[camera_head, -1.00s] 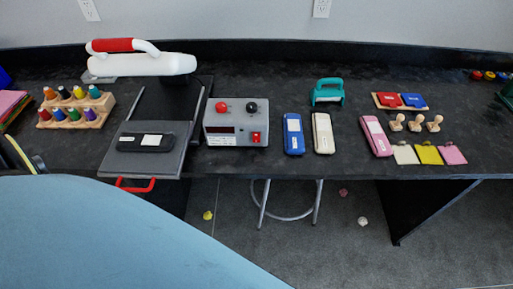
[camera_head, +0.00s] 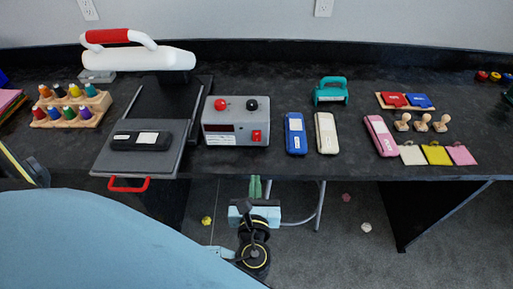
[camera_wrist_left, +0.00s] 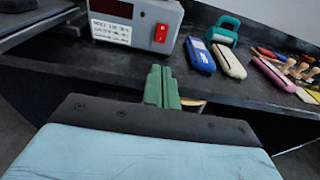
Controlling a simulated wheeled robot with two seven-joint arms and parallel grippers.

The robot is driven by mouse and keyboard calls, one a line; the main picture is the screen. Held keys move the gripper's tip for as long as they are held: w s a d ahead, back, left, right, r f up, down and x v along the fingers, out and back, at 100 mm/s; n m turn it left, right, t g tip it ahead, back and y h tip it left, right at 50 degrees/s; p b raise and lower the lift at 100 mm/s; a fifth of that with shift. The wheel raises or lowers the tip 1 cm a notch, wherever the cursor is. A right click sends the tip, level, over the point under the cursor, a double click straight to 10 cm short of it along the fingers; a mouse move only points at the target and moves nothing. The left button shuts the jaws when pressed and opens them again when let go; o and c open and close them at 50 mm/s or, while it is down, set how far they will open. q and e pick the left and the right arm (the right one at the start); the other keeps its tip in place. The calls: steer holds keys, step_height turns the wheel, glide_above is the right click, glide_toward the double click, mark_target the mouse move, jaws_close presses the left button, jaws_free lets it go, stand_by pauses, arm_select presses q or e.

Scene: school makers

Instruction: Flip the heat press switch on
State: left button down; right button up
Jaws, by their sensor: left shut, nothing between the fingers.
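The heat press (camera_head: 150,60) stands at the left of the table, with a white arm, a red-topped handle and a dark lower plate. Right of it is a grey control box (camera_head: 235,108) with a red knob, a black knob and a red rocker switch (camera_head: 257,136) at its lower right front. The switch also shows in the left wrist view (camera_wrist_left: 161,33). My left gripper (camera_head: 255,180) is shut and empty, below and in front of the table edge under the box. In the left wrist view its green fingers (camera_wrist_left: 161,75) point up toward the switch, apart from it. My right gripper is not in view.
A black case (camera_head: 137,140) lies on the press plate. Blue (camera_head: 296,134), cream (camera_head: 326,133) and pink (camera_head: 381,135) cases lie right of the box. A stool (camera_head: 318,205) stands under the table.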

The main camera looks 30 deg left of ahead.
mark_target(257, 140)
arm_select(q)
steer(key=b+x, duration=0.2)
steer(key=x, duration=1.2)
steer(key=shift+d, duration=0.1)
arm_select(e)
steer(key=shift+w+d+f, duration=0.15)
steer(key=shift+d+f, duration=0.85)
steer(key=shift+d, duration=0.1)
